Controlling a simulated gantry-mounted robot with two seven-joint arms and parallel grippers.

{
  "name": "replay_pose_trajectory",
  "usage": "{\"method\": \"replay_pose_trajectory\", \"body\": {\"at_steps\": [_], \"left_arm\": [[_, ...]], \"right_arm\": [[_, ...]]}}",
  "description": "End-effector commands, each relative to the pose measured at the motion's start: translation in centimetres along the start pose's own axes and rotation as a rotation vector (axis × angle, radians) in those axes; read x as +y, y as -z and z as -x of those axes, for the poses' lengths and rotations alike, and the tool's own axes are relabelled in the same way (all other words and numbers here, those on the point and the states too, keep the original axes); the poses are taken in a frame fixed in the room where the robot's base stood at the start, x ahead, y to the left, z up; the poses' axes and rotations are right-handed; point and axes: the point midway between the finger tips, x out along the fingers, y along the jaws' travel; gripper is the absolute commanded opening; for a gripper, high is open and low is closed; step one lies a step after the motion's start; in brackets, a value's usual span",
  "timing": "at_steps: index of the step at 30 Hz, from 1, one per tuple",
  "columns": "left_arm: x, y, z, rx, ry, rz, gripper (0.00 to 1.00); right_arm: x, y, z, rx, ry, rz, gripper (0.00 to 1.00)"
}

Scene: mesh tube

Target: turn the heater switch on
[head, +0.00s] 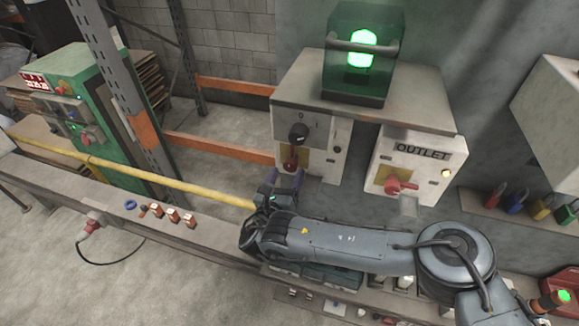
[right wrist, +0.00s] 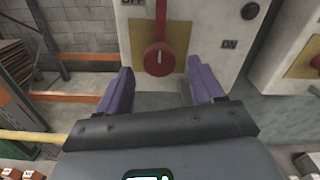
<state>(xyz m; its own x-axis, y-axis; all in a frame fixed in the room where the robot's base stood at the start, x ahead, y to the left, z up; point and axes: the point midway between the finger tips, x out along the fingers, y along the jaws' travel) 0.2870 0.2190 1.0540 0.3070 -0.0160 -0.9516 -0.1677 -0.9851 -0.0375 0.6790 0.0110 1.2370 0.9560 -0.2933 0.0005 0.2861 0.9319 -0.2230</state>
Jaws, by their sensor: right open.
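A red rotary switch (right wrist: 158,58) on a yellow plate sits on a pale panel ahead of my right gripper, its lever pointing up. An OFF label (right wrist: 132,3) is at its upper left and an ON label (right wrist: 229,44) at its right. In the head view the switch (head: 290,159) is below a black knob; no heater label is readable. My right gripper (right wrist: 160,70) is open, its purple fingers spread to either side below the switch, apparently not touching it. In the head view the right gripper (head: 286,180) is partly hidden by its wrist. My left gripper is not in view.
An OUTLET box (head: 416,160) with another red handle (head: 401,186) stands to the right. A green lamp (head: 361,48) glows in a housing above. A yellow rail (head: 150,176) runs at left. Padlocks (head: 515,200) line a ledge at the far right.

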Motion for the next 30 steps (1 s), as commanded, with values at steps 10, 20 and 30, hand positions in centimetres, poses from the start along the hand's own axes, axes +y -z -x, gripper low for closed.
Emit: {"method": "replay_pose_trajectory", "body": {"at_steps": [10,20,30], "left_arm": [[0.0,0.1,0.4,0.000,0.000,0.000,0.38],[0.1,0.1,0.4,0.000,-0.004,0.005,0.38],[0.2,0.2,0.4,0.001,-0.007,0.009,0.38]], "right_arm": [[0.0,-0.1,-3.1,-0.001,0.000,-0.001,0.67],[0.0,0.0,-3.3,0.000,-0.001,-0.001,0.67],[0.0,0.0,-3.3,0.000,-0.001,-0.001,0.15]]}}
